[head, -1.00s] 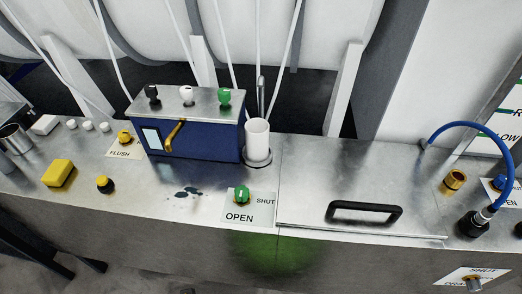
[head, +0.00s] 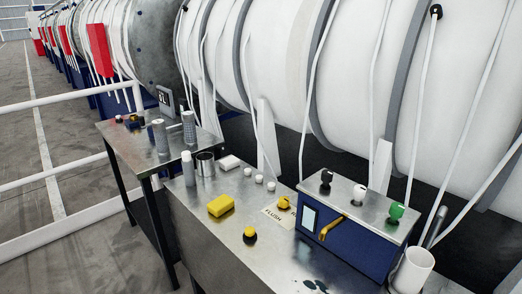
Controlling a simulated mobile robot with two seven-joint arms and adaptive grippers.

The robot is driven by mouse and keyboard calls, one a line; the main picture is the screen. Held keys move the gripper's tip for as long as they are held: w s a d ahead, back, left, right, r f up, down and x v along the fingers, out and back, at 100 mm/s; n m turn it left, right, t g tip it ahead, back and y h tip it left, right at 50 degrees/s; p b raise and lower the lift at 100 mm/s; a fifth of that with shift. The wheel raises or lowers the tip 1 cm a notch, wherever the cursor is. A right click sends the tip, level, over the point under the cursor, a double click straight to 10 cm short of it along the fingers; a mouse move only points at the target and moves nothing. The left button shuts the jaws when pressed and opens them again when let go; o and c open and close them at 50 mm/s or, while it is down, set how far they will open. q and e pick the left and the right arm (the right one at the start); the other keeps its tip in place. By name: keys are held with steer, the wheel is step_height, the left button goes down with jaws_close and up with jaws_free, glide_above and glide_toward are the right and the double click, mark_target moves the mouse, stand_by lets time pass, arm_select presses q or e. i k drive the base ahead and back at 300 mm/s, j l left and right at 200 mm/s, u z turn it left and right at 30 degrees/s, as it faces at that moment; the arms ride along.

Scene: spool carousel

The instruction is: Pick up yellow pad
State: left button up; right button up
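The yellow pad (head: 221,206) is a small bright yellow block. It lies flat on the metal bench (head: 192,232), near the bench's left front edge, in the head view. Nothing covers it. Neither of my grippers shows in the head view.
A black and yellow knob (head: 250,236) stands right of the pad. A blue box (head: 350,229) with knobs stands to the right. A separate side table (head: 136,147) is at the left.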

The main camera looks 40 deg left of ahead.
mark_target(220, 206)
steer(key=u, duration=1.75)
